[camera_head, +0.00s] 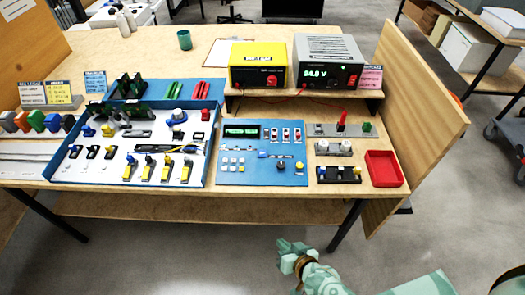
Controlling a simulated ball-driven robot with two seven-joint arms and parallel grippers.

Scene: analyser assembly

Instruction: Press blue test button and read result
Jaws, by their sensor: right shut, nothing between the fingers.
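The blue analyser panel (236,180) lies near the front edge of the workbench, right of the middle. A small blue button (262,154) shows near its centre. A dark display (241,130) with faint greenish characters is at its upper left; I cannot read them. White and yellow buttons, toggle switches and dark knobs are also on the panel. My right gripper (284,246) is shut and empty. It is below the panel in the picture, in front of the bench and apart from it. My left gripper is not in view.
A blue-walled parts tray (212,150) is left of the panel. Switch and connector blocks and a red bin (384,168) are right of it. A yellow unit (258,66) and a grey supply (328,62) with a lit voltage readout stand on a shelf behind. A wooden side board (425,120) bounds the right.

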